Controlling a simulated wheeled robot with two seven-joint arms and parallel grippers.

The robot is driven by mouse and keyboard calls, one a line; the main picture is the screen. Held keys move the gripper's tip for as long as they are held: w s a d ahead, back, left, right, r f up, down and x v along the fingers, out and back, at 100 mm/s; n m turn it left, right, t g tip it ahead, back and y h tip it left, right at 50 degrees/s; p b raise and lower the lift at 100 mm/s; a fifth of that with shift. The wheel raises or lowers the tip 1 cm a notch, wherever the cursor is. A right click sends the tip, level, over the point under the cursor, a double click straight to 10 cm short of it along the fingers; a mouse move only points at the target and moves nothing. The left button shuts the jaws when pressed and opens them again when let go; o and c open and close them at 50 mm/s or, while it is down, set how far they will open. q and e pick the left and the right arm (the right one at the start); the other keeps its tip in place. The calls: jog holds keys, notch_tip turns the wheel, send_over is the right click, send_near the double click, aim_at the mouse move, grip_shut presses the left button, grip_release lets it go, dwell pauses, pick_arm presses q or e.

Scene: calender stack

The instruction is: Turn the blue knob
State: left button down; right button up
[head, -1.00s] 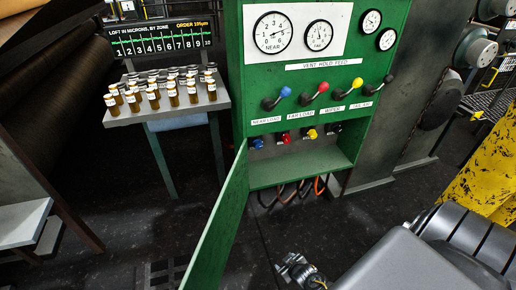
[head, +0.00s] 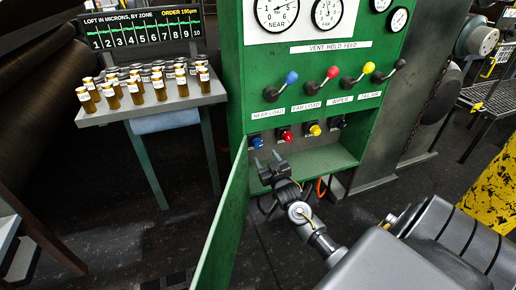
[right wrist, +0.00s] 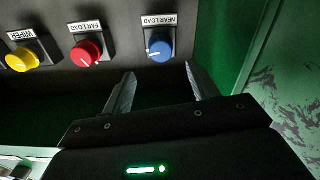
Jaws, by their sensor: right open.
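The blue knob (head: 257,142) is at the left end of the lower row in the green cabinet, under the NEAR LOAD label. It also shows in the right wrist view (right wrist: 160,48), with a white pointer mark on its face. My right gripper (head: 267,161) is open and empty, just below and in front of the blue knob. In the right wrist view its two fingers (right wrist: 161,80) point toward the knob, one to each side below it, apart from it. My left gripper is not in view.
A red knob (head: 286,135) and a yellow knob (head: 315,129) sit right of the blue one. Levers with coloured balls are above. The open green door (head: 222,232) stands left of my right gripper. A side table (head: 140,108) holds several brown bottles.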

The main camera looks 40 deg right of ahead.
aim_at(258, 146)
jog(key=b+x, duration=0.1)
jog(key=x, duration=0.6)
jog(key=shift+w+f, duration=0.1)
jog(key=shift+w, duration=0.1)
jog(key=shift+w+d, duration=0.15)
jog(key=shift+w, duration=0.35)
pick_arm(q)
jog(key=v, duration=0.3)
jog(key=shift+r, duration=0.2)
pick_arm(e)
jog(key=c, duration=1)
jog(key=shift+n, duration=0.6)
jog(key=o, duration=1)
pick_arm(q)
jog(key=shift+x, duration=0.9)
